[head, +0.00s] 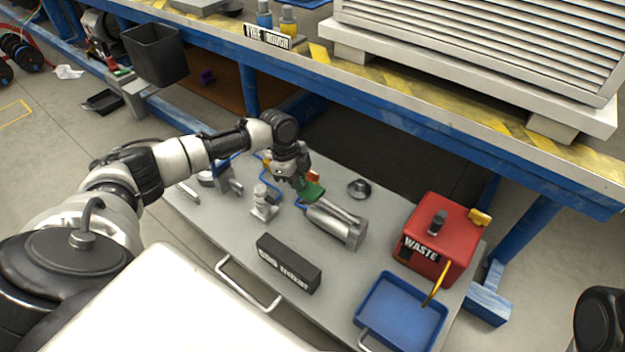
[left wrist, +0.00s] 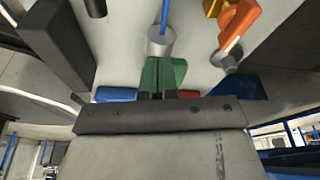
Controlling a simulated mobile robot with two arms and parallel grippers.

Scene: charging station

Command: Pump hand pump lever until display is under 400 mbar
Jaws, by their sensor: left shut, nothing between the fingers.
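A silver cylinder with a pair of rods (head: 338,226), which looks like the hand pump, lies on the grey cart top. My left gripper (head: 311,191) has green fingertips and is over the cart, at the left end of that silver body. In the left wrist view the green fingertips (left wrist: 161,76) are together with nothing between them. They are just below a metal cylinder (left wrist: 160,42) with a blue hose in that picture; I cannot tell whether they touch it. A black box with white lettering (head: 288,263) lies in front of the pump; its text is not readable. No pressure reading is legible.
A red waste box (head: 438,240) and a blue tray (head: 400,312) are on the cart's right side. A small metal fitting (head: 263,203) stands left of the pump. An orange handle (left wrist: 240,22) is close to the gripper. The blue workbench (head: 440,125) overhangs behind.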

